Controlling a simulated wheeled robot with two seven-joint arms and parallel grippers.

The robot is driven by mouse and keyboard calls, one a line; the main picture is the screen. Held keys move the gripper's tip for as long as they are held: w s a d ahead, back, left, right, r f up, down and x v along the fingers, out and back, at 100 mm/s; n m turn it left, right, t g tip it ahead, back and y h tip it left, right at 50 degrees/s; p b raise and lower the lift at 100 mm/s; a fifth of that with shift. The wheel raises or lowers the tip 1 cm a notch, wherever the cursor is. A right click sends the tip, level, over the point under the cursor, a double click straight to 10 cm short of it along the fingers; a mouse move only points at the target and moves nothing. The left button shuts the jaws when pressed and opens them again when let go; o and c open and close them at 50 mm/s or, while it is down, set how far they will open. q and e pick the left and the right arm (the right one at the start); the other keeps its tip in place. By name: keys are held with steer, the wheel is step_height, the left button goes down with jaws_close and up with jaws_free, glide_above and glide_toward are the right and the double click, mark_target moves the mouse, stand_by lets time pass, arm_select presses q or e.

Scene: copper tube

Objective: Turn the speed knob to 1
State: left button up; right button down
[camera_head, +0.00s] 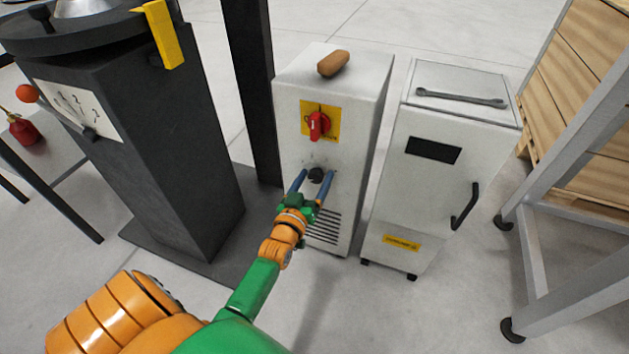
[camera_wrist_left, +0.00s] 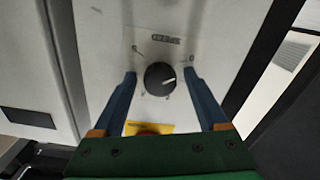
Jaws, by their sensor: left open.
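The black round speed knob (camera_head: 316,174) is on the front of a white cabinet (camera_head: 295,150), below a red switch on a yellow plate. In the left wrist view the knob (camera_wrist_left: 160,79) shows a white pointer mark toward its right side, near a printed 0. My left gripper (camera_head: 312,174) is open, its two blue fingers on either side of the knob. In the left wrist view the fingers (camera_wrist_left: 160,76) stand apart from the knob with a gap on each side. Whether the fingertips reach the panel is hard to tell. My right gripper is not in view.
The red switch (camera_head: 317,125) is just above the knob. A brown object (camera_head: 333,63) lies on top of the cabinet. A second white cabinet (camera_head: 430,180) with a black handle stands close at right. A dark machine (camera_head: 165,150) stands at left, and a dark post (camera_head: 250,90) beside the cabinet.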

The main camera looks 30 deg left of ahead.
arm_select(q)
jaws_close()
steer(key=shift+r+m+p, duration=0.15)
steer(key=shift+m+p, duration=0.55)
steer(key=shift+m, duration=0.6)
steer(key=m+p, duration=0.1)
steer(key=m, duration=0.1)
steer(key=shift+m, duration=0.3)
steer(key=m, duration=0.2)
steer(key=shift+m, duration=1.3)
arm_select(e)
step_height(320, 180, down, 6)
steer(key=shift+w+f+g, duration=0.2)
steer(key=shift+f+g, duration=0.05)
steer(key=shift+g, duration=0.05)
